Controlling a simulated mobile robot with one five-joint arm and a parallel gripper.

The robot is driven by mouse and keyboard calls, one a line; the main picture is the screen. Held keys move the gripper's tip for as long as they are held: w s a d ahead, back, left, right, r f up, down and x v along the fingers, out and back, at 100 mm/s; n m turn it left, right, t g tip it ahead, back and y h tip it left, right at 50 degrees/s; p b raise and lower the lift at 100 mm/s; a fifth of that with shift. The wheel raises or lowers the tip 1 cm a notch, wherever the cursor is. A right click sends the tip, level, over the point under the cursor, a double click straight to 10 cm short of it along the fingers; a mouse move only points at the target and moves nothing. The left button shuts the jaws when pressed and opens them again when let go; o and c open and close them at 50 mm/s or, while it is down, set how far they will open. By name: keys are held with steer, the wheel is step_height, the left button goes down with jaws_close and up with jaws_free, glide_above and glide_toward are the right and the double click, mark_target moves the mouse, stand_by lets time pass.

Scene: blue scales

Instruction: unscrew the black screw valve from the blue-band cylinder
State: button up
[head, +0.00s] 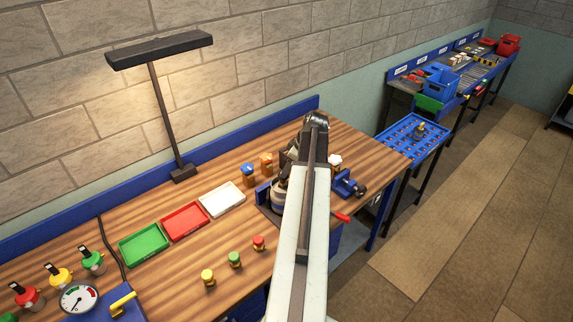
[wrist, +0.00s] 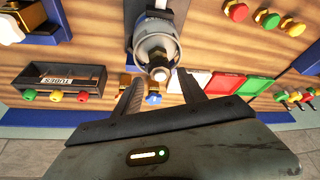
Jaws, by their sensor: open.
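A pale cylinder (head: 278,199) stands on the bench near its right end, partly hidden by my arm in the head view. In the wrist view its grey-white body (wrist: 155,43) is seen end-on, with blue above it and a round metallic fitting at its near end. In the head view my arm hides the fingers.
Green (head: 143,245), red (head: 185,222) and white (head: 222,200) trays lie left of the cylinder. A blue-topped fitting (head: 248,173) stands behind it. Red, green and yellow knobs (head: 234,259) line the front. A blue clamp (head: 345,186) is right of my arm. A lamp (head: 165,110) rises behind.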

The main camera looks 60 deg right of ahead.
mark_target(283, 180)
steer(key=b+x, duration=0.7)
steer(key=x, duration=0.1)
steer(key=shift+s+d, duration=0.1)
steer(key=shift+s, duration=0.05)
steer(key=shift+r, duration=0.1)
jaws_close()
steer(key=n, duration=0.1)
steer(key=n+y, duration=0.1)
steer(key=n, duration=0.1)
steer(key=shift+d, duration=0.25)
steer(key=shift+n+y, duration=0.5)
steer(key=shift+n, duration=0.6)
steer(key=n, duration=0.2)
steer(key=n+g+y, duration=0.1)
steer(key=n, duration=0.1)
steer(key=shift+a+g, duration=0.15)
steer(key=shift+g, duration=0.15)
steer(key=shift+a, duration=0.1)
steer(key=shift+r+p, duration=1.5)
steer(key=shift+r, duration=0.1)
